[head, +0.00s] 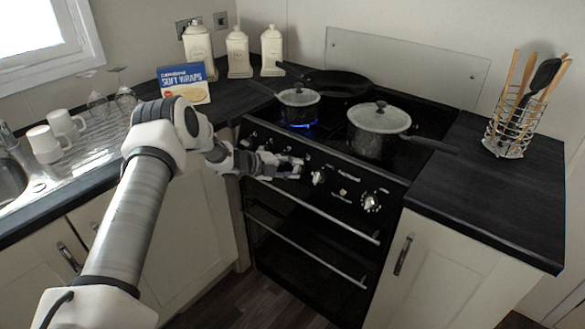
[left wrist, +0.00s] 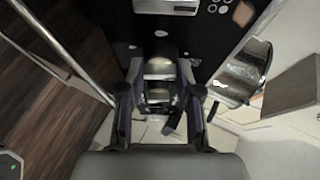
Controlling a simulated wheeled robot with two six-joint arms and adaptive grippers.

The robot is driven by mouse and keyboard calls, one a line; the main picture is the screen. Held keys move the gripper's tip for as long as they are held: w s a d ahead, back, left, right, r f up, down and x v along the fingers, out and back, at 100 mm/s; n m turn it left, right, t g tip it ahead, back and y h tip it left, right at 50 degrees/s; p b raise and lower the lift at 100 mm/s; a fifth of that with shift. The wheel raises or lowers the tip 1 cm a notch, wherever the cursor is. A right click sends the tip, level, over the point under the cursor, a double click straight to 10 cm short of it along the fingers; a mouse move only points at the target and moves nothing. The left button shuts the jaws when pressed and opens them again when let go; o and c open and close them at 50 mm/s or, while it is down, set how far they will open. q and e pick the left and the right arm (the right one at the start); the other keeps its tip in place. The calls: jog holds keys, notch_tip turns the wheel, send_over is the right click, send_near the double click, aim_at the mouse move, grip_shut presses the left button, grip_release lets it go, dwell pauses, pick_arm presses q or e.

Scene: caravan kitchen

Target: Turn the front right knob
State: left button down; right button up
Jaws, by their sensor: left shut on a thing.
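The black cooker (head: 310,250) has a row of silver knobs along its front panel. One silver knob (head: 318,178) shows just right of my left gripper, and another knob (head: 371,203) sits at the right end of the panel. My left gripper (head: 296,169) is at the middle of the panel, partly covering it. In the left wrist view my left gripper (left wrist: 160,100) has its fingers on both sides of a silver knob (left wrist: 159,67) and is shut on it. Which knob of the row this is, I cannot tell for sure. My right gripper is not in view.
A small lidded pot (head: 298,98) stands over a blue flame (head: 302,125). A larger lidded saucepan (head: 378,120) stands front right, its handle over the right worktop (head: 500,195). A frying pan (head: 335,82) is behind. Oven handles (head: 310,260) run below the panel.

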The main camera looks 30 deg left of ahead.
pick_arm(q)
jog(key=c, duration=0.8)
grip_release()
jog(key=shift+d, duration=0.15)
jog(key=v, duration=1.2)
jog(key=shift+w+r, duration=0.1)
